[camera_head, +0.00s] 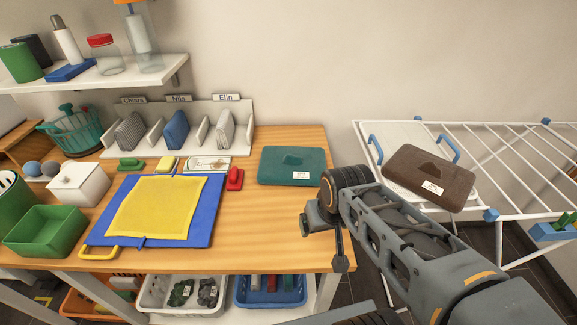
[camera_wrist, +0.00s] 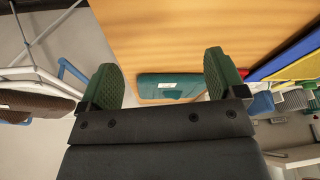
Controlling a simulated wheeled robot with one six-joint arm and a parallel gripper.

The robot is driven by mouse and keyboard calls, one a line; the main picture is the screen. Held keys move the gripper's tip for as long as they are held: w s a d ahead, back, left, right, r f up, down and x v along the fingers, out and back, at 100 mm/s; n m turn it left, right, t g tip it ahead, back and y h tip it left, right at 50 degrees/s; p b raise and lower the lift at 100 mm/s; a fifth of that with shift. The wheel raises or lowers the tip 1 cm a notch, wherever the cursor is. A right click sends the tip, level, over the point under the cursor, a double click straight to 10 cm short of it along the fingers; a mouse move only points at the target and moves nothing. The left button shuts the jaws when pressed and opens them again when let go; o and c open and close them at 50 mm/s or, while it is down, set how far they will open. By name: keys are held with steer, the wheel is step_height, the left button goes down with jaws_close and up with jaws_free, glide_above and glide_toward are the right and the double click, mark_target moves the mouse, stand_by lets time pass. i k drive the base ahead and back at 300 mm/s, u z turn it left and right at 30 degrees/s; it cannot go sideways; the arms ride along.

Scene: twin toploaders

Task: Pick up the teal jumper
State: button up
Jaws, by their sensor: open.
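The teal jumper (camera_head: 292,165) lies folded flat on the right part of the wooden table, with a small white label on it. In the wrist view the teal jumper (camera_wrist: 158,87) shows between and beyond the two green finger pads. My gripper (camera_wrist: 164,78) is open with nothing between its fingers, and it is apart from the jumper. In the head view my arm comes in from the lower right and ends beside the table's right edge, near the jumper; the fingertips are hard to make out there.
A brown folded garment (camera_head: 429,178) lies on the white drying rack (camera_head: 505,165) at right. Left of the jumper are a red brush-like item (camera_head: 235,178) and a blue board (camera_head: 95,228) with a yellow cloth (camera_head: 158,207). Bare wood (camera_head: 265,225) lies in front of the jumper.

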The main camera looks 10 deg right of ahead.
mark_target(279, 165)
steer(key=k, duration=0.5)
steer(key=u, duration=3.5)
steer(key=k, duration=1.25)
steer(key=z, duration=1.85)
steer(key=i, duration=0.5)
steer(key=z, duration=0.05)
